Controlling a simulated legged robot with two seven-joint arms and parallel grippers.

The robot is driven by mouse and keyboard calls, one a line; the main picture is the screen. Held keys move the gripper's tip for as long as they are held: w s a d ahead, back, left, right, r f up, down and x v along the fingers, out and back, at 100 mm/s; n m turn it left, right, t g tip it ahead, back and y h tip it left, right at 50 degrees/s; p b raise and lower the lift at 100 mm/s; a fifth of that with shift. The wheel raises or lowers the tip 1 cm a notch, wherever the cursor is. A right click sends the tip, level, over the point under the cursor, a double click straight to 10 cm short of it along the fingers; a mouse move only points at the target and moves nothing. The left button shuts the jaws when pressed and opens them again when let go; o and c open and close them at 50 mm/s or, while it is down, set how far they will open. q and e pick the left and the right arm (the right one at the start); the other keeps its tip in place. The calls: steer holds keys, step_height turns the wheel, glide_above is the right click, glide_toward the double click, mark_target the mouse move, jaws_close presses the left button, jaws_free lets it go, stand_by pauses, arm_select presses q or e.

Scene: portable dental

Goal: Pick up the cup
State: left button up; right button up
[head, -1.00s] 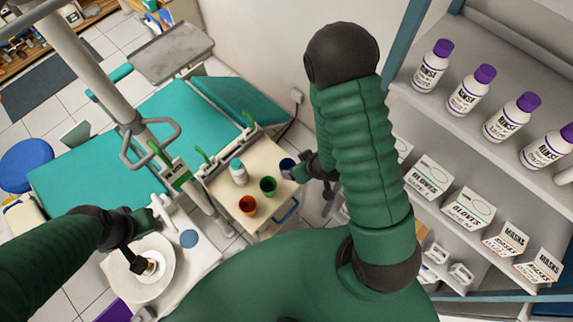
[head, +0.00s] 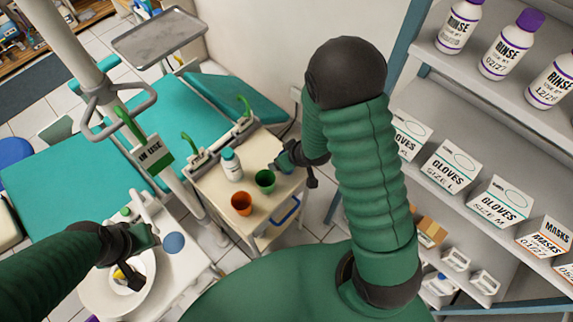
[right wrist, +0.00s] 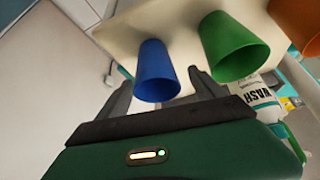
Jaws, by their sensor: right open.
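A blue cup (right wrist: 157,72) stands on the cream cart top (head: 213,190). In the right wrist view it lies between the two fingers of my right gripper (right wrist: 160,92), which is open; I cannot tell whether they touch it. In the head view my right gripper (head: 288,160) is at the cart's right edge and mostly hides the blue cup. A green cup (head: 264,179) is close beside it and also shows in the right wrist view (right wrist: 232,48). An orange cup (head: 241,204) stands nearer me. My left gripper (head: 142,250) is over the white basin unit, its fingers unclear.
A white bottle (head: 232,170) stands behind the cups. A blue handle (head: 286,210) is on the cart's side. The teal dental chair (head: 70,185) and an "IN USE" sign (head: 152,152) are at left. Shelves with rinse bottles and glove boxes (head: 452,165) stand close on the right.

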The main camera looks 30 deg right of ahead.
steer(key=shift+x, duration=0.8)
steer(key=shift+w+d+f, duration=0.1)
steer(key=shift+f, duration=0.1)
steer(key=shift+d, duration=0.15)
steer(key=c, duration=1.4)
steer(key=a+r+m+p, duration=0.1)
steer(key=a+r+p, duration=0.2)
steer(key=r, duration=1.5)
steer(key=shift+s+m+h, duration=0.25)
steer(key=shift+m+h, duration=0.05)
steer(key=shift+h, duration=0.1)
